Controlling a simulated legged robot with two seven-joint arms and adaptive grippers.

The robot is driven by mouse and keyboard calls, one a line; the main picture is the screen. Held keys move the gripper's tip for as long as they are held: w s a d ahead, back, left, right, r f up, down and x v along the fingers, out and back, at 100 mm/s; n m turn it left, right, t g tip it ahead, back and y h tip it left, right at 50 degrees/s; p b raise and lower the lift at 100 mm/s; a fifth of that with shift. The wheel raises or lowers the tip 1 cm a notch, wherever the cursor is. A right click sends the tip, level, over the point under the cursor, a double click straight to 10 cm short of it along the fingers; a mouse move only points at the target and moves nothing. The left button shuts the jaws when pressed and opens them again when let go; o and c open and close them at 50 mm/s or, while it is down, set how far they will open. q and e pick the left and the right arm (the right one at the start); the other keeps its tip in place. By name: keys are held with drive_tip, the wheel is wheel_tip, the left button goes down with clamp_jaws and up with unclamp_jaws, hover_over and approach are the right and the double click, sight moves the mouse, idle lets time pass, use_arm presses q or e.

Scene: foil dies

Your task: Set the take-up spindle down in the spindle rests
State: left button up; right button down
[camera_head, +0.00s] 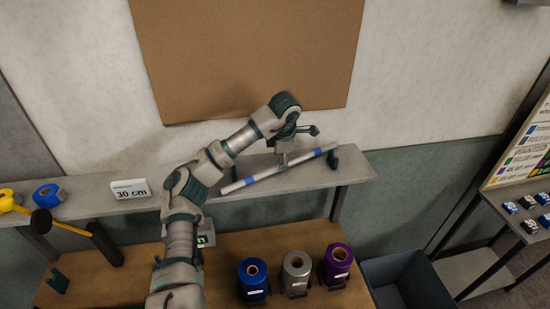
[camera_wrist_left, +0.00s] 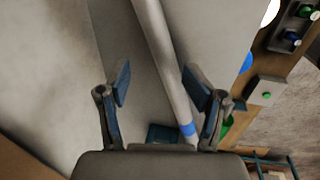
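The take-up spindle (camera_head: 265,174) is a pale rod with blue bands, over the long shelf and at a slant to its front edge. In the left wrist view the spindle (camera_wrist_left: 165,58) runs diagonally between the two fingers, nearer the right one. My left gripper (camera_head: 296,145) is over the rod's right half; its fingers (camera_wrist_left: 158,92) are spread, with clear space beside the rod. A dark teal bracket (camera_head: 333,159), apparently a spindle rest, stands by the rod's right end; I cannot tell whether they touch. My right gripper is not in view.
The shelf (camera_head: 95,207) also holds a 30 cm sign (camera_head: 131,189) and a blue roll (camera_head: 48,195). Blue (camera_head: 253,281), silver (camera_head: 296,272) and purple (camera_head: 337,266) rolls stand on the lower bench. A grey bin (camera_head: 408,281) is at right. The wall rises close behind the shelf.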

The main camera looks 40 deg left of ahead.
use_arm(q)
drive_tip(key=d, duration=0.1)
drive_tip(key=d+r, duration=0.1)
drive_tip(key=shift+d+r, duration=0.2)
drive_tip(key=shift+d, duration=0.1)
drive_tip(key=v, duration=1.1)
drive_tip(key=shift+d, duration=0.3)
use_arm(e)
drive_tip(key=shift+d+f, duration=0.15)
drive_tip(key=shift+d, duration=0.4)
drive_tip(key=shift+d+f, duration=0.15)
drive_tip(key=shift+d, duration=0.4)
